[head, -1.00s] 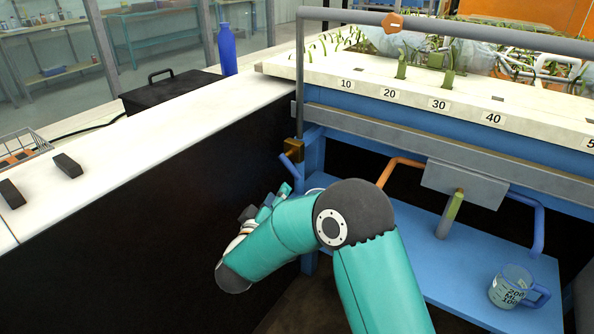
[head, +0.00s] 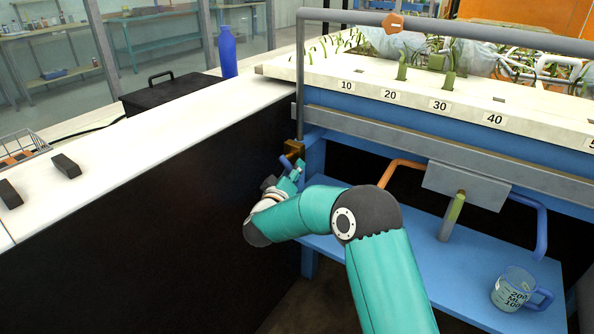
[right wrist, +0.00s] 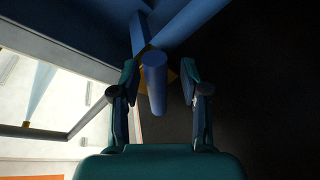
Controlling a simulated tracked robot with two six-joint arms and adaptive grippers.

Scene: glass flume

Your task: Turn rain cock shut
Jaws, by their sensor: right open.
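The rain cock appears as a brass valve body (head: 294,148) at the foot of the upright grey pipe by the flume's left end. Its blue lever (head: 286,162) slants down from it, partly hidden by my gripper. My right gripper (head: 287,180) is at the lever, its fingers small and partly hidden by the wrist. In the right wrist view, the open fingers of the gripper (right wrist: 160,75) stand on either side of the blue lever (right wrist: 155,85), with gaps on both sides. Some brass (right wrist: 173,76) shows behind the lever. My left gripper is not in view.
The dark-sided white counter (head: 190,120) runs close on the left. The blue flume frame (head: 314,165) stands just right of the valve. A blue shelf (head: 440,265) holds a measuring jug (head: 510,290). An orange pipe (head: 400,164) and grey plate (head: 465,185) are to the right.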

